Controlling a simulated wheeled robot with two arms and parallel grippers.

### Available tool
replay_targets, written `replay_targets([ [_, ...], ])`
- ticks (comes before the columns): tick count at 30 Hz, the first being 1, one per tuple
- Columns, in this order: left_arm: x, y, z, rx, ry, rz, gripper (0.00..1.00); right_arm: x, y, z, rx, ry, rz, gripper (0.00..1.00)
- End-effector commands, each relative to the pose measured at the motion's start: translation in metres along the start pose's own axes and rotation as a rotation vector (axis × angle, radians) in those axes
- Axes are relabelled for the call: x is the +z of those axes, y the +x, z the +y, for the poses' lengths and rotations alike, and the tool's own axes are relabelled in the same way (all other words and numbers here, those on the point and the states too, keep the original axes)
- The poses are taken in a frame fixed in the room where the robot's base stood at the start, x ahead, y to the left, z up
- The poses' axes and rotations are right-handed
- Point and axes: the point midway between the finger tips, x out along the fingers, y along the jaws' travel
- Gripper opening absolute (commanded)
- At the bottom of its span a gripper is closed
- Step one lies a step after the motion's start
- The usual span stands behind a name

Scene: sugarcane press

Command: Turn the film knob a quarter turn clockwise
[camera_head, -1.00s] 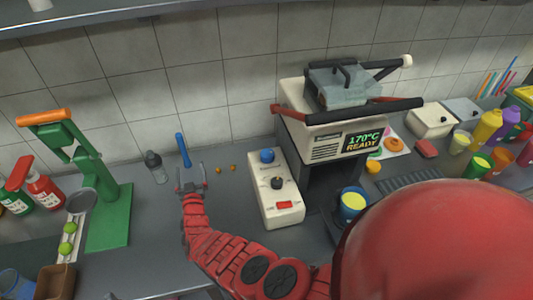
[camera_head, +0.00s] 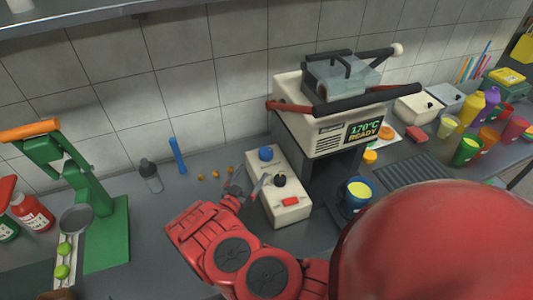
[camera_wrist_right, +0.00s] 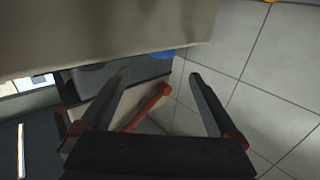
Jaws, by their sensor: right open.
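A white control box (camera_head: 291,211) stands on the counter left of the sealing machine. On its top are a blue knob (camera_head: 266,153), a black knob (camera_head: 279,180) and a red switch (camera_head: 290,201). I cannot read which knob is the film knob. My right gripper (camera_head: 250,182) is open and empty at the box's left edge, beside the black knob and apart from it. In the right wrist view, its spread fingers (camera_wrist_right: 163,90) have nothing between them; the box's pale side fills the top, and a bit of blue knob (camera_wrist_right: 164,53) shows. My left gripper is not in view.
The sealing machine (camera_head: 308,115) reads 170°C READY and has red and black handle bars. A green press (camera_head: 105,230), a grey bottle (camera_head: 150,176) and a blue stick (camera_head: 177,155) stand to the left. Cups and bottles crowd the right. Small orange bits lie behind my gripper.

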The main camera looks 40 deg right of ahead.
Motion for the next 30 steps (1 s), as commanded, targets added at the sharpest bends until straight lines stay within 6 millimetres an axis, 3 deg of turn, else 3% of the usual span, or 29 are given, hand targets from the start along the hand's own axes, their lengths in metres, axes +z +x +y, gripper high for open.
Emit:
replay_targets([
  [4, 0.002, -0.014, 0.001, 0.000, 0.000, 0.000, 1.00, 0.004, 0.038, 0.001, 0.005, 0.004, 0.000, 0.95],
  [9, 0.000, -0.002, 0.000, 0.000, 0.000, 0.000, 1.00, -0.001, 0.072, 0.001, 0.002, 0.003, 0.001, 0.95],
  [15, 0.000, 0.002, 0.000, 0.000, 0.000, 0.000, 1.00, -0.001, 0.100, 0.000, 0.000, 0.003, 0.002, 0.95],
  [21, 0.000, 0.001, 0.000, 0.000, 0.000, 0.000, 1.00, 0.001, 0.117, 0.000, -0.001, 0.002, -0.002, 0.95],
  [30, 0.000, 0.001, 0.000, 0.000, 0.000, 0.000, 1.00, 0.001, 0.123, -0.001, -0.003, 0.000, -0.002, 0.95],
])
